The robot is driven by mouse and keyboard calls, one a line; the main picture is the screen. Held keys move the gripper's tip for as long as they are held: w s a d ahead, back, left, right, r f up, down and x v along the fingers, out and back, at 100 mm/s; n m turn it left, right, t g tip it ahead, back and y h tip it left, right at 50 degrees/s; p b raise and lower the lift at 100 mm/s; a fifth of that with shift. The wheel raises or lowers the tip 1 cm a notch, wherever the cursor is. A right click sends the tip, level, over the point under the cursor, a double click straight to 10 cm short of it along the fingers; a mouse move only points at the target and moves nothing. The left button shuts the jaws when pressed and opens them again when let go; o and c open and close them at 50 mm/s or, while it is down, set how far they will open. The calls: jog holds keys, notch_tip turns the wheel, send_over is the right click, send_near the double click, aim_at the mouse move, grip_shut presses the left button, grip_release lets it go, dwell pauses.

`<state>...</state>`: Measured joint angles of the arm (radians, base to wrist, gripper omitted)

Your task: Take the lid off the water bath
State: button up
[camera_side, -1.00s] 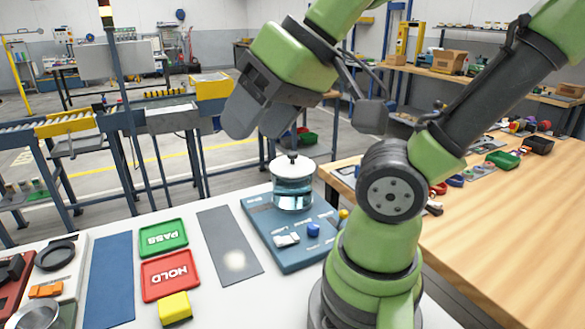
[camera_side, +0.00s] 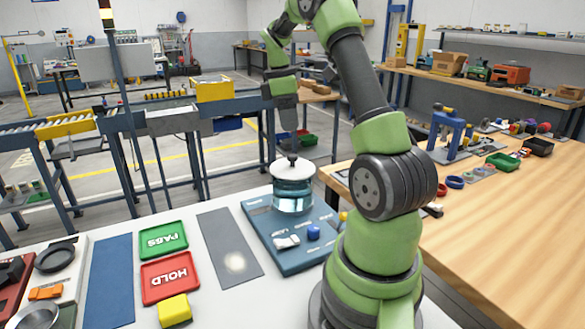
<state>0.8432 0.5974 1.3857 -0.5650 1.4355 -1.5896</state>
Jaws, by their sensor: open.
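The water bath (camera_side: 292,197) is a clear round vessel with blue water, standing on a blue base plate (camera_side: 272,232). Its white lid (camera_side: 290,169) sits on top and has a small dark knob (camera_side: 292,158) in the middle. My gripper (camera_side: 287,128) points down just above the knob in the picture and is open and empty. I see it side-on, so the gap between the fingers is hidden. Whether the fingertips are level with the knob in depth is hard to tell.
A green PASS tray (camera_side: 163,255), a red HOLD tray (camera_side: 188,287) and a yellow block (camera_side: 174,309) lie to the left. A dark grey mat (camera_side: 222,230) is bare. The blue mat (camera_side: 110,268) is also free. A wooden table (camera_side: 500,225) stands on the right.

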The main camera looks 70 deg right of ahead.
aim_at(292, 155)
jog(key=f, duration=0.4)
jog(key=shift+s+f, duration=0.1)
jog(key=shift+s, duration=0.2)
jog(key=f, duration=0.5)
jog(key=shift+s+a+f, duration=0.1)
jog(key=shift+s+a, duration=0.05)
jog(key=shift+s, duration=0.1)
jog(key=shift+c, duration=0.3)
jog(key=c, duration=1)
